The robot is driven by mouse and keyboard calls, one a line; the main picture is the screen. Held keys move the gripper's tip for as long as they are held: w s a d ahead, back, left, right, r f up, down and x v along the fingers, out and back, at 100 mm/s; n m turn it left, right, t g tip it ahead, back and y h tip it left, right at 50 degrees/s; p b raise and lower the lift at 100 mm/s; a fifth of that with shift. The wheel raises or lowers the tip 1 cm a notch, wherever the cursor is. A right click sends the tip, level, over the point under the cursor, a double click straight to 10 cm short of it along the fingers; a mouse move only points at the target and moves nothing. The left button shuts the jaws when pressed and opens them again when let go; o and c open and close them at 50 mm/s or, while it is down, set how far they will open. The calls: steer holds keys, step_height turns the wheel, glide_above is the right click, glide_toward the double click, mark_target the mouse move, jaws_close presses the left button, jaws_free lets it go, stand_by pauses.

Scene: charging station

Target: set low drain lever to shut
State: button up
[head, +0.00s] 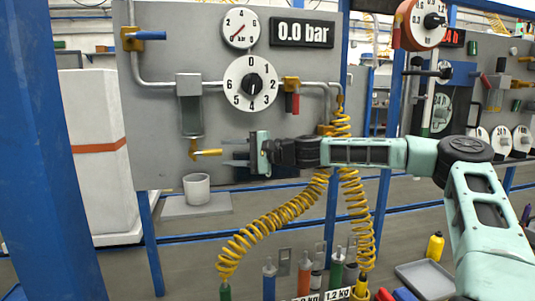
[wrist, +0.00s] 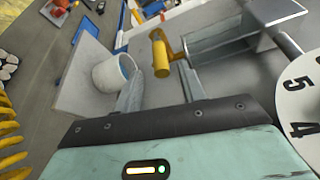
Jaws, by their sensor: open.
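The low drain lever (head: 208,153) is a yellow handle on a brass valve below the sight glass (head: 190,105). In the head view its handle points right, roughly level. My gripper (head: 234,159) is open and empty just right of the handle, its fingers pointing left toward it. In the wrist view the yellow lever (wrist: 161,60) lies beyond the fingertips of my gripper (wrist: 152,88), with a gap showing between. No contact is visible.
A white cup (head: 196,188) stands on a grey shelf below the lever; it also shows in the wrist view (wrist: 114,72). A numbered dial (head: 251,84), a blue-handled valve (head: 148,36) and a red-handled valve (head: 293,102) are above. Yellow coiled hoses (head: 270,215) hang below my arm.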

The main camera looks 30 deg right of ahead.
steer(key=f+v, duration=0.1)
steer(key=v, duration=1.3)
steer(key=shift+s+r+b, duration=0.2)
steer(key=shift+r+b, duration=0.25)
steer(key=shift+d, duration=0.15)
steer(key=s+a+f+n+g+p, duration=0.15)
steer(key=a+f+g, duration=0.25)
steer(key=a, duration=0.5)
steer(key=s+a+f+n+g, duration=0.2)
steer(key=a+f+n+g, duration=0.15)
steer(key=a, duration=0.55)
steer(key=s+a+f+n+g+h+p, duration=0.1)
steer(key=s+a+f+n+g+h, duration=0.3)
steer(key=s+a+f, duration=0.45)
steer(key=s+a+f+n+g+h+p, duration=0.1)
steer(key=s+a+n+g+h+p, duration=0.25)
steer(key=s, duration=0.75)
steer(key=s+d+r+n+t+h, duration=0.3)
steer(key=s+r+n+t+h, duration=0.1)
steer(key=s, duration=0.7)
step_height(320, 180, up, 2)
steer(key=shift+d+r+n+h, duration=0.15)
steer(key=shift+d+n+h, duration=0.15)
steer(key=shift+n+h, duration=0.3)
